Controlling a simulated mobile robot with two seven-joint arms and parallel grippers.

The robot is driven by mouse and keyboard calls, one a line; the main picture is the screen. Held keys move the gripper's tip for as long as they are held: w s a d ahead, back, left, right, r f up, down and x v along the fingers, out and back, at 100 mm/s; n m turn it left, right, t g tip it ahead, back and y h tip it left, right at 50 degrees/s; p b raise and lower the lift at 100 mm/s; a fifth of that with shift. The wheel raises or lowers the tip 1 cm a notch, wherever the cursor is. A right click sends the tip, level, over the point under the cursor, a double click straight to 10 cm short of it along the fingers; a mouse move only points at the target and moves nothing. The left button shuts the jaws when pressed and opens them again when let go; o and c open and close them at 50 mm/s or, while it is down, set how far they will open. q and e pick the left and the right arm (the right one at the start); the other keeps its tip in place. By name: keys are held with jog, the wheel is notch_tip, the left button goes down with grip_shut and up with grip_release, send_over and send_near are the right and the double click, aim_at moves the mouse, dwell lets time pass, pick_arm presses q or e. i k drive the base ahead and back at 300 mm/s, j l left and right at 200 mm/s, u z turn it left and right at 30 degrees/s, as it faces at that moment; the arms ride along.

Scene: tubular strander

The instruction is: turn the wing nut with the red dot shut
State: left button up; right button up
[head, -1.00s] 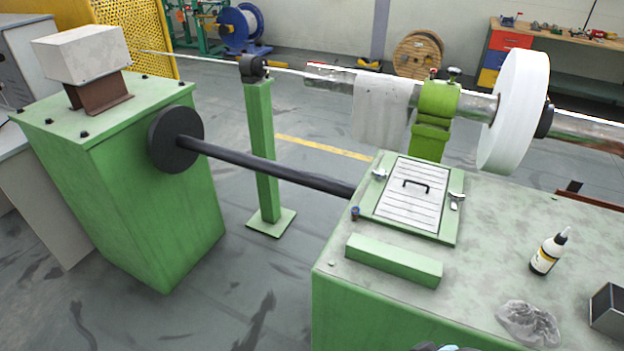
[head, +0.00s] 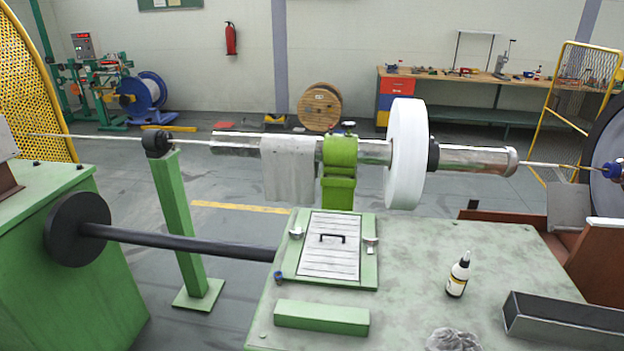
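A grey slatted cover (head: 330,262) with a black handle (head: 332,238) lies in a green frame on the machine's green table top. One small metal wing nut (head: 296,232) sits at the frame's left edge, and another wing nut (head: 371,243) at its right edge. Both are too small for me to make out a red dot or how far each is turned. Neither of my grippers is in view.
A green bar (head: 322,317) lies in front of the cover. A bottle (head: 458,275), a crumpled clear rag (head: 453,340) and a dark open box (head: 565,322) stand to the right. A white disc (head: 407,155) on a shaft and a green bearing stand (head: 338,185) rise behind.

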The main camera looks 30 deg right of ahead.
aim_at(369, 242)
jog(key=z, duration=0.4)
jog(key=k+l+z, duration=0.1)
jog(key=z, duration=0.35)
jog(key=l+z, duration=0.15)
jog(key=z, duration=0.25)
jog(key=k+l, duration=0.05)
